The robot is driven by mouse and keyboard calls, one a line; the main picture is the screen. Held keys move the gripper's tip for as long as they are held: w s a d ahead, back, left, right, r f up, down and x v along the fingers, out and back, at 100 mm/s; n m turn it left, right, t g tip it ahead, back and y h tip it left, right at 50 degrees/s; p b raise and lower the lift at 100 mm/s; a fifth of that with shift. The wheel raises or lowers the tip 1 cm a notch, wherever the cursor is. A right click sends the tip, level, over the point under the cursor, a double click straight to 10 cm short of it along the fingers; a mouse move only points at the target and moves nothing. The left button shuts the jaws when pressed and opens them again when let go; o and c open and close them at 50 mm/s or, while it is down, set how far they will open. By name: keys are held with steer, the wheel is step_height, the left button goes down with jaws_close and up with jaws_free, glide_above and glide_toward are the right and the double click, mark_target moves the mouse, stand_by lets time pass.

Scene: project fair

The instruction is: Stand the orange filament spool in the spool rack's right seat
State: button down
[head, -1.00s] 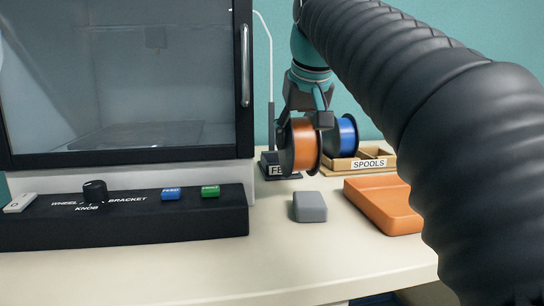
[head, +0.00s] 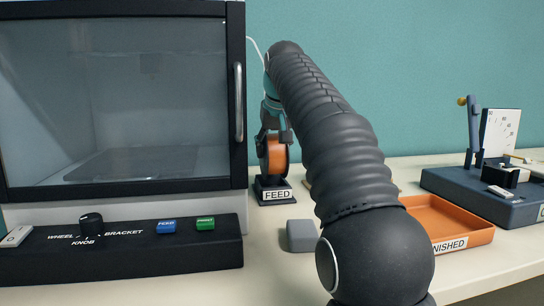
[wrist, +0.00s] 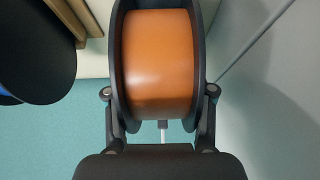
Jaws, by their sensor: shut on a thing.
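The orange filament spool (head: 278,155), with black flanges, is upright in my gripper (head: 272,134). In the wrist view the orange spool (wrist: 160,62) fills the space between the two fingers, which are shut on its sides. In the head view it appears above the black stand marked FEED (head: 275,190); I cannot tell whether they touch. The spool rack is almost wholly hidden behind my arm in the head view. A wooden edge of the rack (wrist: 78,22) shows at the upper left of the wrist view, beside a dark spool (wrist: 38,45). The rack's right seat cannot be made out.
A glass-fronted cabinet (head: 240,170) stands left of the spool, close to it. A grey block (head: 302,236) and an orange FINISHED tray (head: 470,237) lie in front and to the right. A dark blue tool station (head: 450,184) is at far right. A black button panel (head: 130,262) is at front left.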

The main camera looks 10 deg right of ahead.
steer(key=shift+w+p, duration=0.35)
steer(key=shift+w, duration=0.65)
steer(key=shift+s+f, duration=0.2)
steer(key=shift+f, duration=1.6)
steer(key=shift+c, duration=1.8)
jaws_free()
steer(key=shift+f, duration=0.1)
steer(key=shift+o, duration=0.3)
steer(key=shift+w, duration=0.15)
